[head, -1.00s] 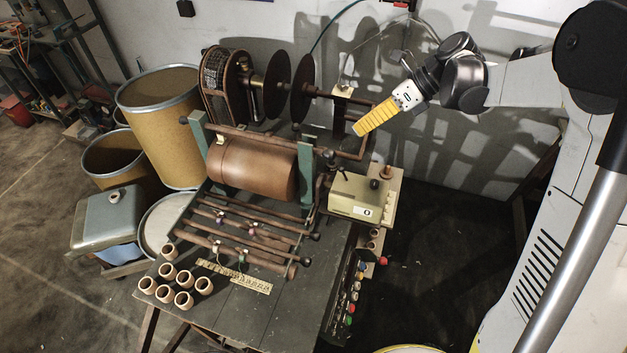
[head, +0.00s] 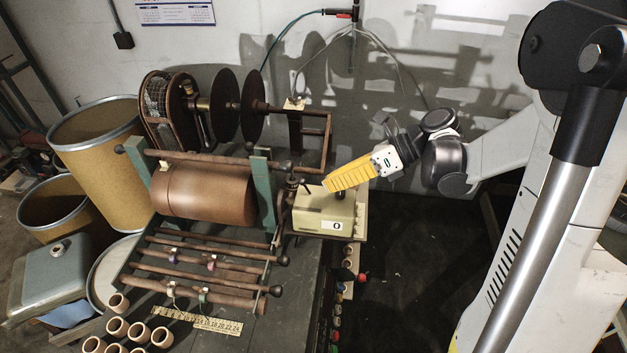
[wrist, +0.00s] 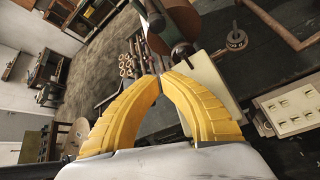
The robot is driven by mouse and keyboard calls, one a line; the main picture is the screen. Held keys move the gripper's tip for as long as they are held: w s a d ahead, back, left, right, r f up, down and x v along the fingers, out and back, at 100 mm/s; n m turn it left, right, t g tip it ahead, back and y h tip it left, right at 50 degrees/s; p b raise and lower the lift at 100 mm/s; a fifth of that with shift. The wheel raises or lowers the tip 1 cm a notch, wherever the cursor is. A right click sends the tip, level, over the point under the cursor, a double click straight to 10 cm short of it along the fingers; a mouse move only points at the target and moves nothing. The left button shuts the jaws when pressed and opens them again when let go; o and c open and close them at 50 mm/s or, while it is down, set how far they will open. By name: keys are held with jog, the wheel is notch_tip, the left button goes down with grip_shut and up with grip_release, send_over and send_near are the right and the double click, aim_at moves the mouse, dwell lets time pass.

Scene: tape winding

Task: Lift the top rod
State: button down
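The top rod (head: 215,160) is a long brown bar with dark knobbed ends. It lies across two green posts (head: 263,190), above the brown roller (head: 205,195). My gripper (head: 327,184) is to the right of the rod's right end, apart from it, over the cream box in the picture. Its yellow fingers point left and a little down. In the wrist view my gripper (wrist: 162,77) has its two fingers curved together with their tips meeting, and nothing shows between them. The brown roller's end (wrist: 178,22) shows beyond the fingertips.
The cream box (head: 325,213) stands right of the roller. Dark discs (head: 225,104) and a bent brown pipe (head: 328,145) stand behind. Lower rods (head: 200,262) and several small rings (head: 117,326) are in front. Dark floor right of the table is clear.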

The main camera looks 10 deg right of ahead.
jog(key=b+x, duration=0.1)
jog(key=x, duration=0.8)
jog(key=shift+d+b, duration=0.1)
jog(key=shift+b, duration=0.2)
jog(key=r, duration=0.1)
jog(key=w+r, duration=0.1)
jog(key=shift+w+a+r, duration=0.25)
jog(key=shift+w+r, duration=0.3)
jog(key=shift+r, duration=0.15)
